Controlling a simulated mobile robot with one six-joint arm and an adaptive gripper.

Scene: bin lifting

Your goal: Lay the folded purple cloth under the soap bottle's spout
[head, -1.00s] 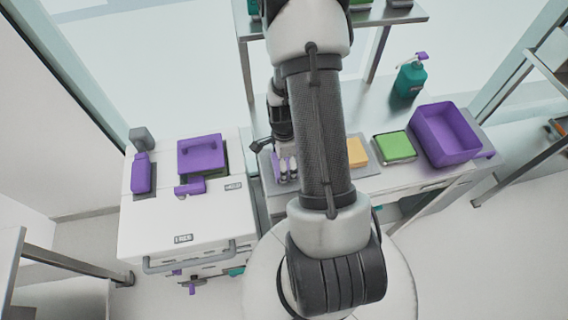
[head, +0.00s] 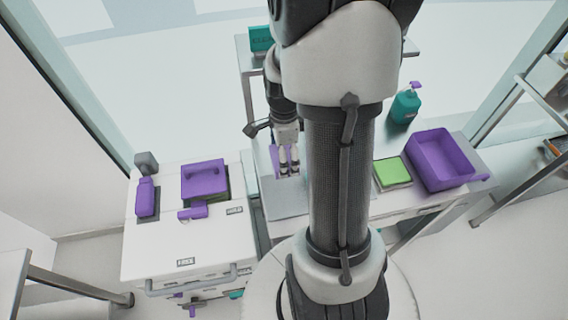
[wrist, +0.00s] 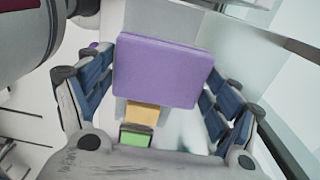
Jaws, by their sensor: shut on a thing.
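My gripper (head: 287,172) is shut on the folded purple cloth (wrist: 162,72). The wrist view shows the cloth as a flat purple block between the two blue-padded fingers. In the head view only slivers of the cloth show beside the fingers, above the left part of the metal counter. The teal soap bottle (head: 405,107) stands upright at the back right of the counter, with a purple pump top (head: 415,86). The bottle is well to the right of my gripper, with my arm between them in the picture. I cannot clearly tell which way the spout points.
A purple bin (head: 464,177) stands at the counter's right end. A green folded cloth (head: 393,172) lies left of it. A yellow cloth (wrist: 142,115) shows in the wrist view. A white cart (head: 150,238) with purple items stands left. A raised shelf (head: 243,75) runs behind.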

